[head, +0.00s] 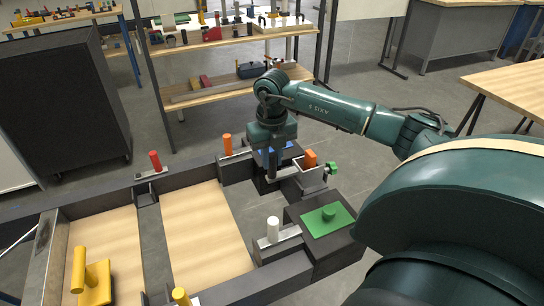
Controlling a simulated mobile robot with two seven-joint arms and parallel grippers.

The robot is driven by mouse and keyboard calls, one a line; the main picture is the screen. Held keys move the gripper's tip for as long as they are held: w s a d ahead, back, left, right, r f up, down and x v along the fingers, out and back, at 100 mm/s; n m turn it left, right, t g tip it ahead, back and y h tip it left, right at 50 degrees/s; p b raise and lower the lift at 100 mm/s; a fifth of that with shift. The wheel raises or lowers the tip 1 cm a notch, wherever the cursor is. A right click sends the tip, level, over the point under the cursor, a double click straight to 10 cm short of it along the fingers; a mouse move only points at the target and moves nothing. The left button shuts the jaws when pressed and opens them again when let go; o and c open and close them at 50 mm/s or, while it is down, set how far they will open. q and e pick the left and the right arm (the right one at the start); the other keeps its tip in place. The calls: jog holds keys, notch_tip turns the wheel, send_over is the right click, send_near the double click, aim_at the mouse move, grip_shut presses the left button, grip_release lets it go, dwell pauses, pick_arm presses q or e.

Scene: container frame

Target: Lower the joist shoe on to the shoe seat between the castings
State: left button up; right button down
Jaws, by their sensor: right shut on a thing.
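My right gripper (271,172) points down at the far right corner of the dark frame, fingers shut on a small piece that I take to be the joist shoe; the gripper hides most of it. A grey metal strip (286,172) shows right beside the fingertips. Behind the gripper is a dark casting with a blue top (288,150). Nearer, to the right, is a dark casting (345,252) with a green plate (340,217) and knob. The seat between them is partly hidden; I cannot tell if the shoe touches it. My left gripper is out of view.
An orange block (310,158) and a green knob (332,166) stand close right of the gripper. White (273,229), orange (228,145) and red (154,161) posts rise from the frame.

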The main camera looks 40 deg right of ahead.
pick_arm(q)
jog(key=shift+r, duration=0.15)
pick_arm(e)
jog(key=c, duration=1.2)
grip_release()
jog(key=shift+o, duration=0.2)
jog(key=shift+r, duration=0.35)
pick_arm(q)
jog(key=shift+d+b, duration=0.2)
jog(key=shift+b, duration=0.15)
pick_arm(e)
notch_tip(320, 180, up, 13)
jog(key=shift+f, duration=0.2)
jog(key=shift+s, duration=0.1)
